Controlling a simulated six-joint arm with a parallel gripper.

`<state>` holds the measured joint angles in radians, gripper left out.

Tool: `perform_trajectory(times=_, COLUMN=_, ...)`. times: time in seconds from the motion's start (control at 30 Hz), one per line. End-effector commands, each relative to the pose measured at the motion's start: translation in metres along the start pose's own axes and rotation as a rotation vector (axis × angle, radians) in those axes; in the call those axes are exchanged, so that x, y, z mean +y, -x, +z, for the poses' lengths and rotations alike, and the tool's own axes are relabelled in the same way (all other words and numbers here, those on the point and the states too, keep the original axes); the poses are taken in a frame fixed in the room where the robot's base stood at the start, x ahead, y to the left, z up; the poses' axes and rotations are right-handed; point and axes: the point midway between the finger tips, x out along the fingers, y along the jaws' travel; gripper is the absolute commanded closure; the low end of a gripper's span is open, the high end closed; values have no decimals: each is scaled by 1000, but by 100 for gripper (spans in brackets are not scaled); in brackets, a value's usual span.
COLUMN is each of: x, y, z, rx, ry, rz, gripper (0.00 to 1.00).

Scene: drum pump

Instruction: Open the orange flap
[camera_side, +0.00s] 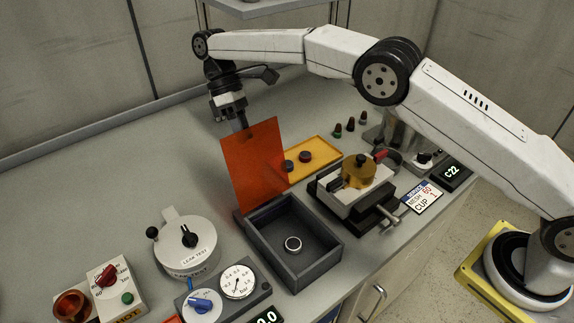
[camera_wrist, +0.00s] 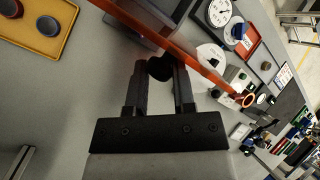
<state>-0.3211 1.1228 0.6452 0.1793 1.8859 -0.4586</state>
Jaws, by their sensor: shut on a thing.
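The orange flap (camera_side: 258,160) stands nearly upright, leaning a little, at the back edge of a dark grey open box (camera_side: 313,272). In the wrist view the flap (camera_wrist: 195,55) shows as a slanting orange strip just past the fingertips. My gripper (camera_wrist: 160,72) is shut on a dark round knob (camera_wrist: 160,67) beside the flap. In the side view my gripper comes down behind the flap, and its fingertips are hidden by it.
A yellow tray (camera_side: 322,148) with dark round pieces lies behind the box. A vise-like fixture (camera_side: 352,190) with a brass part stands to the right. A white leak-test pot (camera_side: 187,245) and a gauge panel (camera_side: 238,282) stand to the left and front.

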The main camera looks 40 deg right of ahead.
Motion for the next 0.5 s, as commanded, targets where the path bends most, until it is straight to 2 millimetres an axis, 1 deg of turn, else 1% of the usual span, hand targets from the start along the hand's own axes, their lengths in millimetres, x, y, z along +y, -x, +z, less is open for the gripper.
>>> perform_trajectory(times=0.03, x=9, y=-8, z=2, rx=-18, ry=-16, rz=-1, gripper=100)
perform_trajectory(times=0.27, x=9, y=-8, z=2, rx=-17, ry=-16, rz=0, gripper=100)
perform_trajectory(times=0.3, x=9, y=-8, z=2, rx=-17, ry=-16, rz=0, gripper=66)
perform_trajectory(times=0.37, x=10, y=-8, z=2, rx=-16, ry=-16, rz=-1, gripper=46)
perform_trajectory(times=0.4, x=9, y=-8, z=2, rx=-17, ry=-16, rz=-1, gripper=34)
perform_trajectory(times=0.43, x=9, y=-8, z=1, rx=-17, ry=-15, rz=-1, gripper=31)
perform_trajectory(times=0.5, x=8, y=-8, z=1, rx=-18, ry=-14, rz=-2, gripper=31)
